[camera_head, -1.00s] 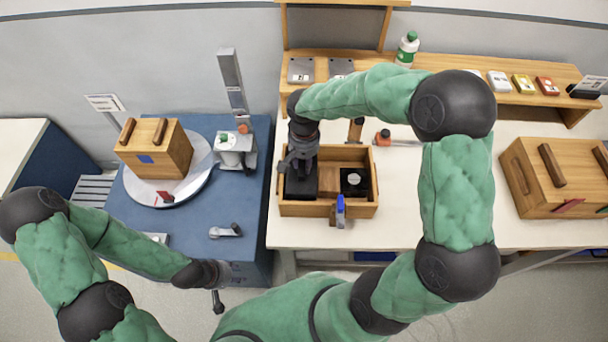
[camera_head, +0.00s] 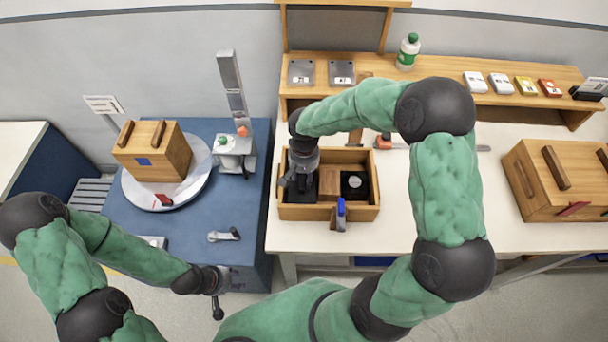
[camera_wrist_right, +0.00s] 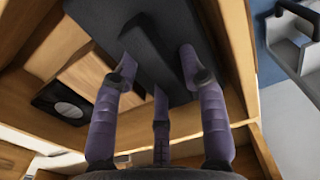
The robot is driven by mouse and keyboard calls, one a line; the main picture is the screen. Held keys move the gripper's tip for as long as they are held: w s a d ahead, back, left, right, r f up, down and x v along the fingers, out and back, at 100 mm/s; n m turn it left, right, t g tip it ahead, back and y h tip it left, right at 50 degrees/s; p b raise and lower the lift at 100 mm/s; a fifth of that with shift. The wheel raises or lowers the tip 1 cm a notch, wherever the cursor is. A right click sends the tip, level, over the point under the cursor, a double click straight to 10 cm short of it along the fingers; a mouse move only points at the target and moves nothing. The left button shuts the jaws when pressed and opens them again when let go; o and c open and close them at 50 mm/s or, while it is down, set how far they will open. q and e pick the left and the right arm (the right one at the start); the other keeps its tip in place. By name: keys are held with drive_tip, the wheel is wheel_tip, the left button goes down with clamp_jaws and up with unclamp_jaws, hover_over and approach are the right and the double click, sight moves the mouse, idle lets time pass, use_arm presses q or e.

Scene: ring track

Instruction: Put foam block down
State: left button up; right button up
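The dark foam block (camera_head: 304,190) lies in the left part of an open wooden box (camera_head: 330,212) on the white table. It fills much of the right wrist view (camera_wrist_right: 165,32). My right gripper (camera_head: 297,182) is above the block at the box's left side. The arm hides part of the block in the head view. My left gripper (camera_head: 217,300) is low in front of the blue bench, too small to read.
A dark piece with a round disc (camera_head: 354,184) sits in the box's right part. A blue-handled clamp (camera_head: 340,212) is at the front wall. A closed wooden case (camera_head: 550,180) stands right; another (camera_head: 155,155) sits on a turntable left. A shelf (camera_head: 440,82) runs behind.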

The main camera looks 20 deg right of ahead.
idle(0.3)
drive_tip(key=shift+r, duration=0.25)
wheel_tip(320, 180, up, 12)
drive_tip(key=p, duration=0.3)
